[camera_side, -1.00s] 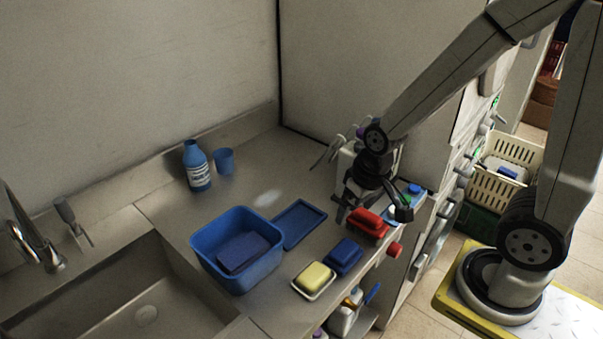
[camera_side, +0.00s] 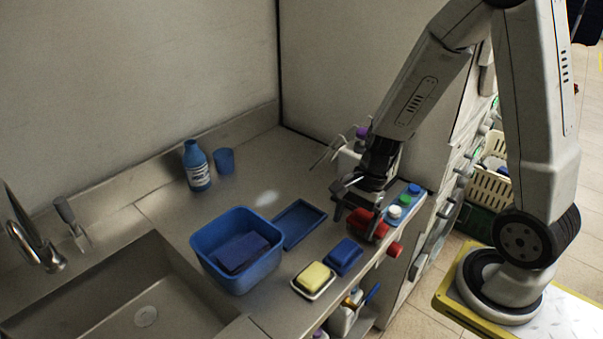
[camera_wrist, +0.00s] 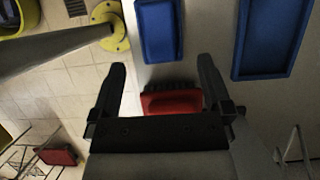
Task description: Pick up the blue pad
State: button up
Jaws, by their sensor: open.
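A blue pad (camera_side: 345,256) sits on the counter near its front edge, right of a yellow pad (camera_side: 314,277) in a white dish. A blue piece with a raised rim in the wrist view (camera_wrist: 160,30) appears to be this pad or its dish. My gripper (camera_side: 358,212) is open above a red brush (camera_side: 366,229), behind and right of the blue pad. In the wrist view the brush (camera_wrist: 170,102) shows between my fingers (camera_wrist: 162,72), and the blue piece lies beyond the fingertips. A darker blue block (camera_side: 242,253) lies inside a blue tub (camera_side: 205,260).
An empty blue tray (camera_side: 299,224) lies beside the tub; it also shows in the wrist view (camera_wrist: 272,40). A blue bottle (camera_side: 197,167) and blue cup (camera_side: 224,161) stand at the back. A sink (camera_side: 147,315) is at the left. A bottle-topped blue rack (camera_side: 403,204) is right of my gripper.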

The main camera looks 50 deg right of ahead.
aim_at(344, 249)
jog(key=shift+x, duration=1.1)
jog(key=shift+f, duration=0.2)
jog(key=shift+x, duration=2.45)
jog(key=c, duration=1)
jog(key=shift+r, duration=0.15)
jog(key=shift+r, duration=4.9)
